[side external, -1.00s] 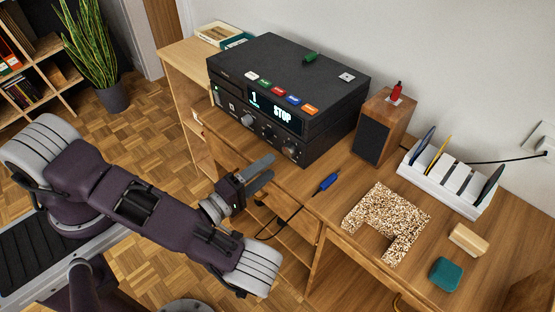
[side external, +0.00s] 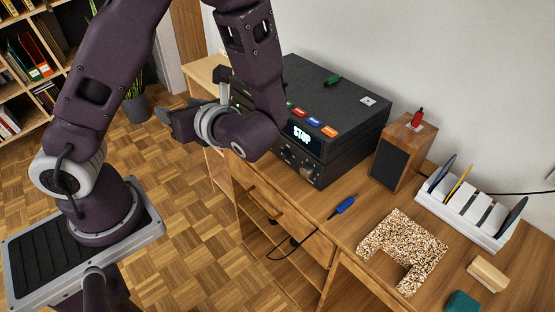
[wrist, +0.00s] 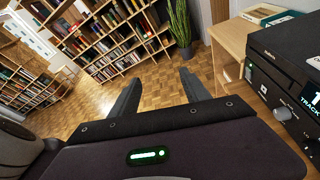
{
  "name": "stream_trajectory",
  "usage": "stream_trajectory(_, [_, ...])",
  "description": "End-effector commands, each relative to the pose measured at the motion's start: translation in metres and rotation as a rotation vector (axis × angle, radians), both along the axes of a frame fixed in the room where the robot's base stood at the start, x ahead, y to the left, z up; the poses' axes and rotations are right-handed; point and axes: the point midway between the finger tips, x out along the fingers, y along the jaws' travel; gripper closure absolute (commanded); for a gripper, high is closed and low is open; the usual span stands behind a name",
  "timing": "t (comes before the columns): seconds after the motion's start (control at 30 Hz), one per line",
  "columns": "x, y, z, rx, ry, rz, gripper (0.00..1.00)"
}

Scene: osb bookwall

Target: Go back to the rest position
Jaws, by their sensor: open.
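My gripper (side external: 180,122) is raised in front of the left end of the black device (side external: 345,100), pointing left, away from the desk. In the wrist view my gripper (wrist: 160,90) has its two fingers spread apart with only parquet floor between them. It holds nothing. My arm covers the device's left front in the side view; its display reading STOP and several coloured buttons still show. The device also shows at the right edge of the wrist view (wrist: 285,45).
The desk (side external: 300,210) carries a speaker (side external: 390,160), a white rack (side external: 455,215), a speckled L-shaped board (side external: 390,240), a blue-handled tool (side external: 343,206), a wooden block (side external: 487,273) and a teal block (side external: 461,302). Bookshelves (wrist: 95,30) and a plant (wrist: 181,25) stand beyond open floor.

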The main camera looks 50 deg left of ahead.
Motion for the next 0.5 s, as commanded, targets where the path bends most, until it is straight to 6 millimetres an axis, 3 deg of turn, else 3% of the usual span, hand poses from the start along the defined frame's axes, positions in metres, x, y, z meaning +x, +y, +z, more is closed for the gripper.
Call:
stream_trajectory(0.1, [-0.045, -0.013, 0.007, -0.311, -0.335, 0.332, 0.45])
stream_trajectory(0.2, [-0.066, -0.040, 0.013, -0.560, -0.628, 0.600, 0.45])
stream_trajectory(0.4, [-0.066, -0.100, 0.049, -1.017, -1.189, 1.034, 0.45])
stream_trajectory(0.5, [-0.061, -0.116, 0.070, -1.175, -1.372, 1.153, 0.45])
